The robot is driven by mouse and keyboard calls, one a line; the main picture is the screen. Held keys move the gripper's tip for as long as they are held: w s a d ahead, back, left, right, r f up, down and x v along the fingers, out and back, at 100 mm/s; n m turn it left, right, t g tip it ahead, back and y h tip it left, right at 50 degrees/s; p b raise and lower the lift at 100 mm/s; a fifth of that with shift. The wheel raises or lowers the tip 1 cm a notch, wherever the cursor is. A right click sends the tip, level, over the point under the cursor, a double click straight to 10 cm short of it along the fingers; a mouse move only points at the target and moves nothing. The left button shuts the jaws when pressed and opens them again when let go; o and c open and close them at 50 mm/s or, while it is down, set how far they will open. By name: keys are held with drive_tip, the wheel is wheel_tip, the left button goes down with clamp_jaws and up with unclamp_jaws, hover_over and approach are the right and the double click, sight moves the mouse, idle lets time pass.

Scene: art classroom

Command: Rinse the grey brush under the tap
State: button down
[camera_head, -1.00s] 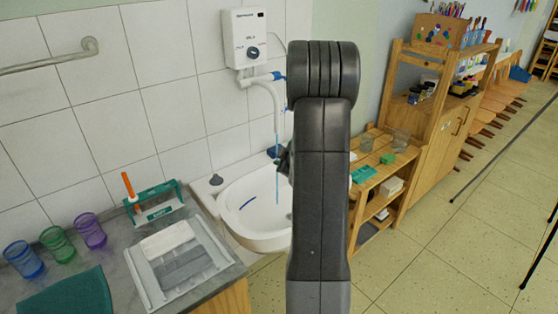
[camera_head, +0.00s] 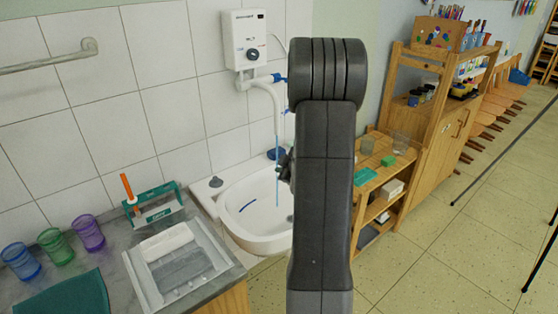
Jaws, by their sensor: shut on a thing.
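The white tap pipe (camera_head: 266,88) comes out from the wall over the white sink (camera_head: 226,197). A thin blue stream of water (camera_head: 278,185) runs from it down into the basin. My gripper (camera_head: 284,164) shows only as a small dark part at the left edge of my arm, right beside the stream. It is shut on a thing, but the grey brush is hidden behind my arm. I cannot tell whether the stream touches the brush.
A water heater (camera_head: 248,40) hangs above the sink. The counter (camera_head: 119,263) at left bears a grey tray (camera_head: 149,291), a green rack (camera_head: 162,212) with an orange-handled tool (camera_head: 127,187), and coloured cups (camera_head: 88,233). A wooden shelf (camera_head: 373,207) stands right of the sink.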

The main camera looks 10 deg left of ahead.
idle(0.5)
drive_tip(key=s+d+r+p, duration=0.2)
drive_tip(key=s+r, duration=0.2)
drive_tip(key=s, duration=0.1)
drive_tip(key=shift+s, duration=0.3)
drive_tip(key=shift+d, duration=0.1)
idle(0.5)
